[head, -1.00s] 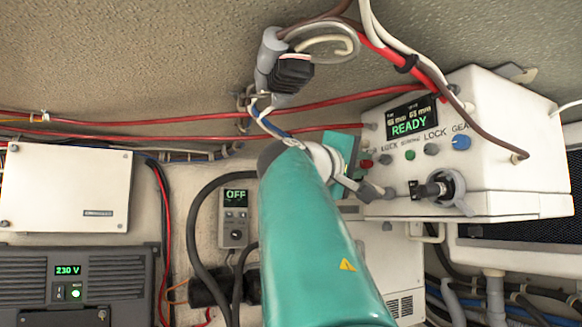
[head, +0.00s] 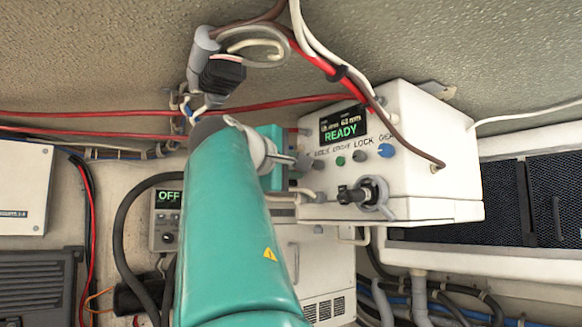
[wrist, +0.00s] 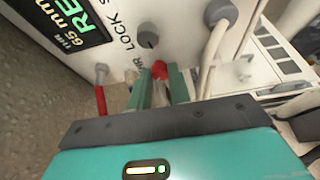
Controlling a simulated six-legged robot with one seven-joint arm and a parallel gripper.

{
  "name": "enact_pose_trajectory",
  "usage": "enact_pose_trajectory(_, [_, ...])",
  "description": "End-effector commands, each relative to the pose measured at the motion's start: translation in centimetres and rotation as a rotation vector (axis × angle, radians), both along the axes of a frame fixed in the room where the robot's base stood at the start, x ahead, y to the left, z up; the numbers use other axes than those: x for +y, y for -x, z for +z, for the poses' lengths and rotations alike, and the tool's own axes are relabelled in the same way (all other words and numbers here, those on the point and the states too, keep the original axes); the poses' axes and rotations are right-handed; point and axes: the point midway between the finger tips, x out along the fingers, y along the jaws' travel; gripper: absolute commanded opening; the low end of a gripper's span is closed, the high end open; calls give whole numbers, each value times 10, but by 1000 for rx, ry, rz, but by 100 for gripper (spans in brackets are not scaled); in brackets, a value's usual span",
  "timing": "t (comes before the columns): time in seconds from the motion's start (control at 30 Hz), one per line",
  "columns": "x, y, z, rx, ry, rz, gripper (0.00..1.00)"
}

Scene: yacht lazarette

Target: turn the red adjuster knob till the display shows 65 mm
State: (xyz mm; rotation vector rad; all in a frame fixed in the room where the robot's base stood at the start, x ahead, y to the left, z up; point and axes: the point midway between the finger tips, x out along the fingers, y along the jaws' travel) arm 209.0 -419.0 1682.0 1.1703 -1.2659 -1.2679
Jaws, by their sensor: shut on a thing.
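The red adjuster knob (wrist: 160,70) shows in the wrist view between the two green fingers of my gripper (wrist: 161,84), which are shut on it. In the head view my arm and gripper hide the knob at the box's left side. The white control box (head: 440,150) carries a display (head: 343,126) reading READY in green, with small figures above too blurred to read. In the wrist view the display (wrist: 68,18) is partly cut off; a "65 mm" reading shows, and I cannot tell whether it is the target or the current value.
Grey knobs, a green button (head: 340,160) and a blue knob (head: 385,150) sit on the box face. A black connector (head: 357,193) juts out below them. A grey hose (wrist: 213,55) runs close right of my fingers. Red cables and a hanging black plug (head: 222,74) are above.

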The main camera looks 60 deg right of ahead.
Motion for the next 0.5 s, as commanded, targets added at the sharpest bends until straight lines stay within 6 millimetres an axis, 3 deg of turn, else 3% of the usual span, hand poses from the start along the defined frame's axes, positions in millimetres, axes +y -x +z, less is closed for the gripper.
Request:
enact_pose_trajectory(0.1, [0, 0, 0, -1, 0, 1, 0])
enact_pose_trajectory(0.13, [0, 0, 0, -1, 0, 1, 21])
enact_pose_trajectory(0.23, [0, 0, 0, -1, 0, 0, 41])
enact_pose_trajectory(0.5, [0, 0, 0, -1, 0, 0, 41])
